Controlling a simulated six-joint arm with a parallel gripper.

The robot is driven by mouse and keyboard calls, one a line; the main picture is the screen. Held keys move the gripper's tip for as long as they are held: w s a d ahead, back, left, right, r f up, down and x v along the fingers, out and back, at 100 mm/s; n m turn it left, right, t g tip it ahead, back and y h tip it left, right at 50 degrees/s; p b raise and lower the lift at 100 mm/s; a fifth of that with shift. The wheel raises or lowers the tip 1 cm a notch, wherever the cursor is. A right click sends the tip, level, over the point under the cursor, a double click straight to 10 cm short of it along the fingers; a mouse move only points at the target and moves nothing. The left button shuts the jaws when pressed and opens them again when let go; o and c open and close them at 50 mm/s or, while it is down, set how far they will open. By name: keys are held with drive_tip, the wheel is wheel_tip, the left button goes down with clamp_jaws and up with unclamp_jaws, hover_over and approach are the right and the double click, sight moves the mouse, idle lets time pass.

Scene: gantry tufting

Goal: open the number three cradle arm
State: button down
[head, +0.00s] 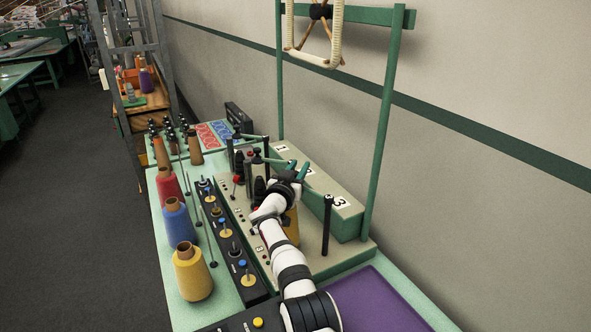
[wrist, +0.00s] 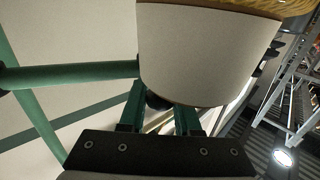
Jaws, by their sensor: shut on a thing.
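My gripper (head: 293,171), with green fingers, is over the middle of the beige stand. In the wrist view, my gripper (wrist: 159,110) has a dark rounded end between its fingers, and it is shut on that. A green bar (wrist: 70,76) runs in from the left toward the fingers and looks like the number three cradle arm. A large pale rounded body hides where it meets the dark end. In the head view a black upright post (head: 327,222) stands by the number 3 label (head: 340,201). A yellow cone (head: 291,228) is partly hidden behind my arm.
Red (head: 170,190), blue (head: 181,222) and yellow (head: 192,272) yarn cones line the left edge. Other green arms (head: 266,160) on black posts stand farther back. A green frame upright (head: 379,130) rises at the right. A purple mat (head: 375,302) lies clear in front.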

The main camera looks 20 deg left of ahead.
drive_tip(key=shift+r, duration=0.1)
drive_tip(key=c, duration=0.6)
unclamp_jaws()
drive_tip(key=s, duration=1.6)
drive_tip(key=shift+a, duration=0.25)
